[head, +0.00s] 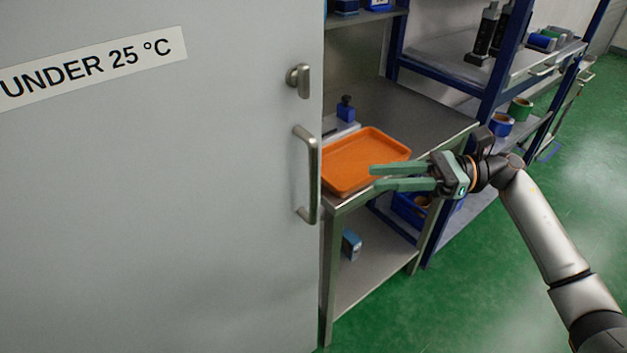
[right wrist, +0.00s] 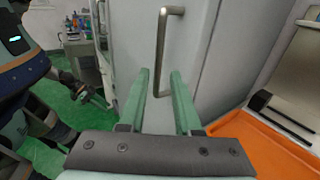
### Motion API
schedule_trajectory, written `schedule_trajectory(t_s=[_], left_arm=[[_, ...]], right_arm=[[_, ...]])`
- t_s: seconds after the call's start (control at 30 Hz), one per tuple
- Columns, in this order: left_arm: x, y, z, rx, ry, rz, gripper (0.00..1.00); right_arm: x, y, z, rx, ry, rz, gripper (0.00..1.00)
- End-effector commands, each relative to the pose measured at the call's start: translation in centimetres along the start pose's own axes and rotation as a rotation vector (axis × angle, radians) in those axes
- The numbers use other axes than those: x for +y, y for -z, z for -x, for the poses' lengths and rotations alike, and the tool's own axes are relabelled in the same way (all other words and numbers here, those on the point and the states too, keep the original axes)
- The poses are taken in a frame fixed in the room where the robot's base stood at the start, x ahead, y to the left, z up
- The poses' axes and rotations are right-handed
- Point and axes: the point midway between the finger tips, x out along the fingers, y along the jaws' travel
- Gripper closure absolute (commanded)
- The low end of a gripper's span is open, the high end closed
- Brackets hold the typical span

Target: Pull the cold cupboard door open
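The cold cupboard door (head: 160,200) is a large grey panel filling the left of the head view, with an "UNDER 25 °C" label. It looks shut. Its vertical metal bar handle (head: 309,175) is near the right edge of the door, and the handle also shows at the top of the right wrist view (right wrist: 162,50). My right gripper (head: 373,178) has green fingers, is open and empty, and points left at the handle, apart from it. In the right wrist view the handle's lower end is just beyond and between the two fingertips (right wrist: 160,80). My left gripper is not in the head view.
A steel bench (head: 425,125) stands right of the cupboard with an orange tray (head: 365,158) near its front, just behind my right fingers. A small latch knob (head: 299,80) sits above the handle. Blue-framed shelves (head: 490,90) stand further right. Green floor (head: 480,300) is clear in front.

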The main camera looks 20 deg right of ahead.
Motion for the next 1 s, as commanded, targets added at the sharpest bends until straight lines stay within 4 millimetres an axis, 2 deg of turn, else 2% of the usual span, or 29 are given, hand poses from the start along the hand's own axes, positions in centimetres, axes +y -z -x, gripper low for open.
schedule_trajectory(t_s=[0.17, 0.4, 0.6, 0.8, 1.0], left_arm=[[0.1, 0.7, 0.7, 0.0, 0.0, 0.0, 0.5], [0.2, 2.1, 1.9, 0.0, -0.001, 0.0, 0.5], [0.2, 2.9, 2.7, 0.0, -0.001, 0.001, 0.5], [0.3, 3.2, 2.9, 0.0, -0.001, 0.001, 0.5], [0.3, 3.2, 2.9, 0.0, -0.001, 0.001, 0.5]], right_arm=[[0.1, -0.3, -2.1, -0.002, -0.007, 0.002, 0.68], [0.2, -0.5, -7.2, -0.005, -0.007, 0.0, 0.68], [0.2, -0.4, -10.5, -0.005, -0.005, -0.001, 0.68], [0.1, -0.1, -12.2, -0.003, -0.003, -0.002, 0.68], [0.2, 0.0, -12.4, -0.002, -0.003, -0.002, 0.68]])
